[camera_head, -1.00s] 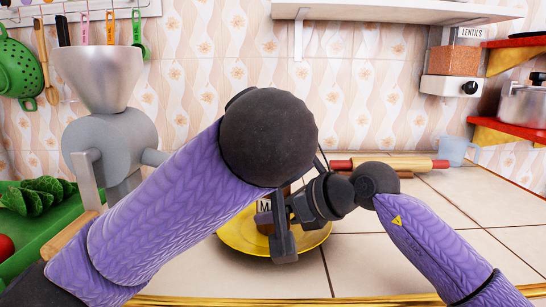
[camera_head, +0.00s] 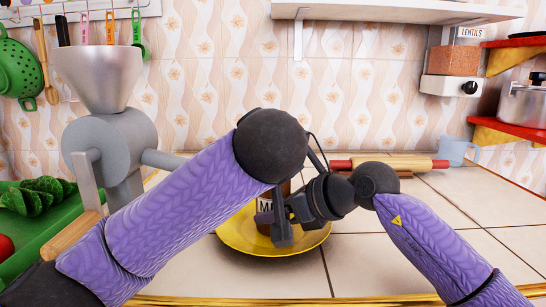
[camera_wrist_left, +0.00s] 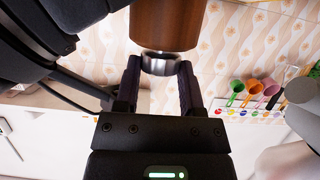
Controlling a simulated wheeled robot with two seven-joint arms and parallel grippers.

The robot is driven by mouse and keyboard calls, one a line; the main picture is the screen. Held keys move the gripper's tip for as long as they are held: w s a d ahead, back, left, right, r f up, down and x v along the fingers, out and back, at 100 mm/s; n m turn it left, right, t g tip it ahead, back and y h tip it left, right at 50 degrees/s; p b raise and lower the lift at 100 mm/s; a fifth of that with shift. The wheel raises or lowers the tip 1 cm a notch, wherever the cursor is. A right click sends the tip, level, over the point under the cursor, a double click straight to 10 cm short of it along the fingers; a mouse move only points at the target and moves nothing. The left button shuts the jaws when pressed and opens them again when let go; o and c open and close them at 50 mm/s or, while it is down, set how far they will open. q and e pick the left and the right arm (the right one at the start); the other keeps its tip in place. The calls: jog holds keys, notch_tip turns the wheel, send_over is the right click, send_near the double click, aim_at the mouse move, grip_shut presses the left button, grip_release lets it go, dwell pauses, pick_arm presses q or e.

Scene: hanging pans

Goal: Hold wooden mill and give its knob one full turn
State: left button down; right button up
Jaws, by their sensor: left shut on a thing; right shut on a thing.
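The wooden mill (camera_head: 264,205), brown with a partly hidden label, stands upright over the yellow plate (camera_head: 232,240). My right gripper (camera_head: 273,225) is shut on its body from the right, and its fingers cover part of the label. My left gripper is hidden in the head view behind my left arm. In the left wrist view, my left gripper (camera_wrist_left: 160,80) has its fingers on both sides of the mill's silvery knob (camera_wrist_left: 160,65) and is shut on it. The mill's brown wood (camera_wrist_left: 166,25) shows beyond the knob there. The mill's top is hidden in the head view.
A grey grinder (camera_head: 112,145) with a funnel stands at the left beside a green board (camera_head: 25,228) with leaves. A rolling pin (camera_head: 425,164) and a blue cup (camera_head: 453,150) lie behind at the right. The front right counter tiles are clear.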

pick_arm(q)
jog(key=shift+h, duration=0.3)
jog(key=m+h, duration=0.3)
jog(key=shift+a+f+g, duration=0.1)
jog(key=shift+a+g, duration=0.15)
jog(key=shift+g, duration=0.15)
jog(key=shift+w+a+m+g+h, duration=0.1)
jog(key=shift+m+g+h, duration=0.25)
jog(key=shift+m+h, duration=0.45)
jog(key=shift+w+a+m+g+h, duration=0.1)
jog(key=shift+m+g+h, duration=0.25)
jog(key=shift+m+h, duration=0.4)
jog(key=shift+c, duration=1)
grip_release()
jog(key=shift+s+a, duration=0.1)
jog(key=v, duration=1.2)
